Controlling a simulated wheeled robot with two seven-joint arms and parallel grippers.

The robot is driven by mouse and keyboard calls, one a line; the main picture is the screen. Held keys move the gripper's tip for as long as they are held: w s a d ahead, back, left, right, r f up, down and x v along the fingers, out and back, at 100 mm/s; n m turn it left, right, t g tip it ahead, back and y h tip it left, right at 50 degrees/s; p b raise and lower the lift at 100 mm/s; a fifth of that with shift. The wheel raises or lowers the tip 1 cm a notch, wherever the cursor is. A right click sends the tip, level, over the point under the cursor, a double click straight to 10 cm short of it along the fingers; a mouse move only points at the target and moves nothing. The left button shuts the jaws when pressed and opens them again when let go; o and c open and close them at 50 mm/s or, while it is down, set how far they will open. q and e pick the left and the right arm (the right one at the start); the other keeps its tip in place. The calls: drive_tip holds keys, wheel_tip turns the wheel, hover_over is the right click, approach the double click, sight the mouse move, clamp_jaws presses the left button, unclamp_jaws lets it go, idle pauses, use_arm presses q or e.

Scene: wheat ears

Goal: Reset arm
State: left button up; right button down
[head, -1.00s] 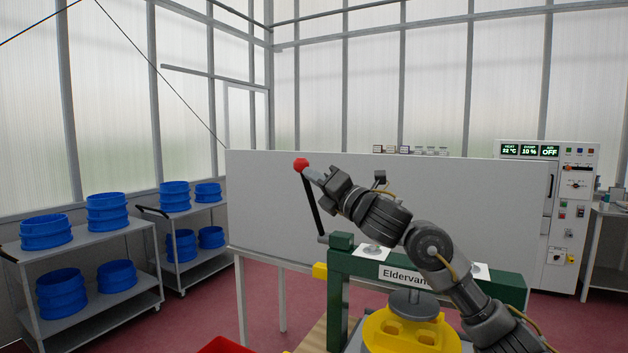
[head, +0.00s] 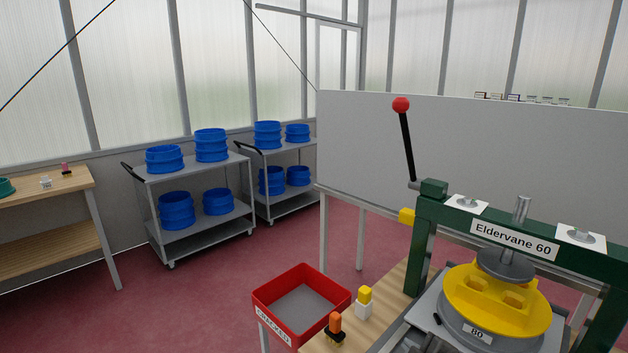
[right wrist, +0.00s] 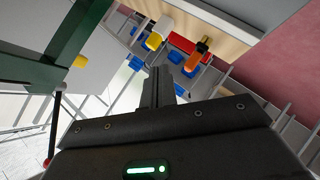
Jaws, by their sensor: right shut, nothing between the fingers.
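My right gripper (right wrist: 157,88) shows in the right wrist view, its fingers shut together with nothing between them. It is apart from the lever. The head view shows no clear part of it. The lever of the green press (head: 424,255) is black with a red knob (head: 401,105); it stands up, leaning slightly left. In the right wrist view, the lever (right wrist: 55,125) is at the left. A yellow mould (head: 497,300) sits under the press's round plate (head: 505,264). My left gripper is in no view.
A red bin (head: 301,283) stands left of the press bench. A yellow-and-white item (head: 364,302) and an orange-and-black item (head: 335,327) stand on the bench's left edge. Carts (head: 203,183) with blue tubs stand along the wall. A wooden table (head: 60,190) is at the far left. Red floor between is clear.

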drive_tip(key=s+d+f+m+g+h, duration=0.15)
drive_tip(key=s+f+m+g, duration=0.5)
drive_tip(key=s, duration=0.85)
drive_tip(key=s+d+f+m+g, duration=0.2)
drive_tip(key=s+f+m, duration=0.2)
drive_tip(key=s+f, duration=0.8)
drive_tip(key=s+f+g, duration=0.1)
drive_tip(key=s+f, duration=0.2)
drive_tip(key=f, duration=0.9)
drive_tip(key=s+f+g, duration=0.1)
drive_tip(key=s+f, duration=0.2)
drive_tip(key=f, duration=1)
drive_tip(key=s+d+f, duration=0.2)
drive_tip(key=s+f, duration=1.1)
drive_tip(key=s, duration=0.2)
drive_tip(key=shift+d+f+g, duration=0.3)
drive_tip(key=shift+d+g, duration=0.05)
drive_tip(key=shift+s+n+h, duration=0.1)
drive_tip(key=shift+n+h, duration=0.15)
